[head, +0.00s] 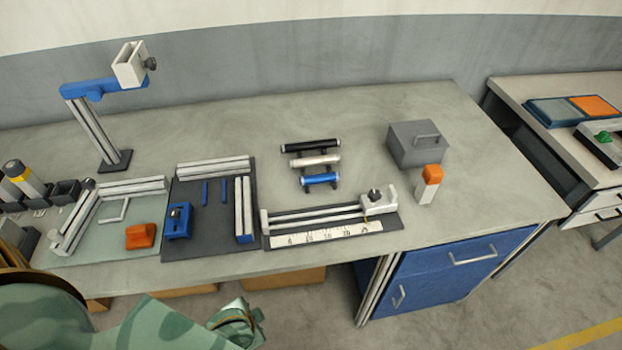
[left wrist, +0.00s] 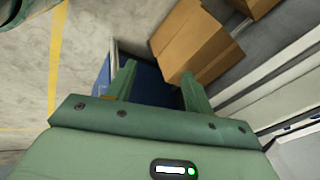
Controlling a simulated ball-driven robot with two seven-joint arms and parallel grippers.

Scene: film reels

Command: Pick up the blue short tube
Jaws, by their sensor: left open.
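The blue short tube (head: 320,180) lies on a small dark rack in the middle of the table, nearest the front of three tubes. Behind it on the rack lie a silver tube (head: 315,161) and a longer black tube (head: 311,145). My left gripper (left wrist: 158,85) is open and empty in the left wrist view, with its two green fingers apart. It points down towards the floor and some boxes, away from the tubes. In the head view, my green left arm shows at the bottom left, below the table's front edge. My right gripper is in neither view.
A measuring fixture with a ruler (head: 325,232) stands in front of the tubes. A dark mat (head: 205,242) with rails is to the left. A grey box (head: 416,150) and an orange-topped block (head: 432,175) stand to the right. Cardboard boxes (left wrist: 190,40) lie below the table.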

